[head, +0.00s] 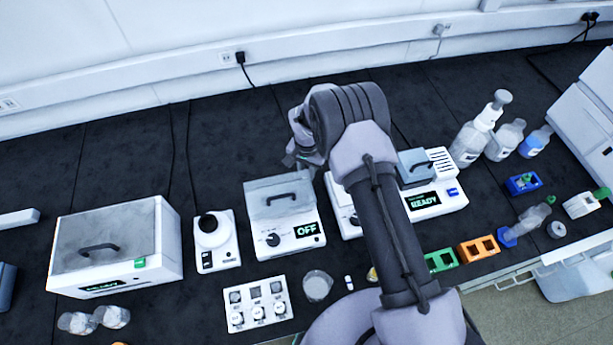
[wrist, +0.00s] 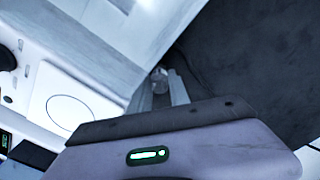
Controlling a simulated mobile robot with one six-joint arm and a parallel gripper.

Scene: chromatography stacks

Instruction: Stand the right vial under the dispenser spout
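My gripper (head: 300,158) is at the far end of my arm, above the bench behind the OFF device, and partly hidden by the arm. In the wrist view its two fingers (wrist: 162,92) are close together with a small clear, grey-topped vial (wrist: 158,75) between them. A small vial with a dark band (head: 349,283) stands on the front of the bench, and a yellowish item (head: 372,275) beside it is partly hidden by my arm. A white device with a circle on its flat surface (wrist: 67,112) lies left of the fingers; I cannot tell whether it is the dispenser. No spout is clear.
The OFF device (head: 285,218), a READY device (head: 432,200) and a lidded box (head: 117,245) stand along the bench. A glass beaker (head: 317,286), green rack (head: 440,261) and orange rack (head: 478,249) are in front. Bottles (head: 475,138) stand at the right. The back strip is mostly clear.

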